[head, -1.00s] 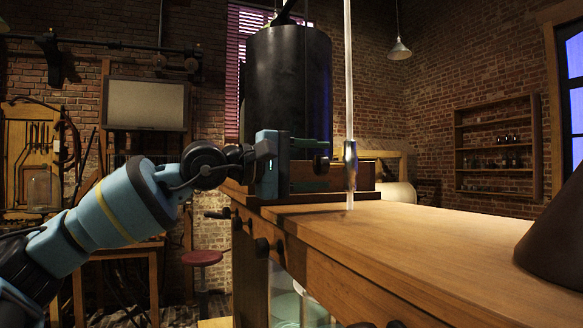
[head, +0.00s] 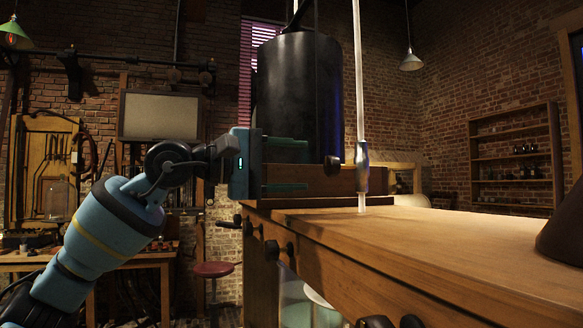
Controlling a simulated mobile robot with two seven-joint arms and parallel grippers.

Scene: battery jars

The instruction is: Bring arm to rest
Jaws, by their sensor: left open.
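My left gripper (head: 306,165) is at the centre left of the head view, at the end of my left arm, which comes in from the lower left. Its two green fingers point right, one above the other, with a wide gap and nothing held between them. Behind them stand a large black cylinder (head: 298,90) and its wooden base (head: 325,180) at the far end of the bench. The fingers overlap these in the picture; I cannot tell the exact distance. My right gripper is not in view.
The wooden bench (head: 430,230) runs from the centre to the lower right. A clear upright rod with a metal collar (head: 362,170) stands at its far end. A dark conical object (head: 565,230) is at the right edge. A red stool (head: 213,269) stands left of the bench.

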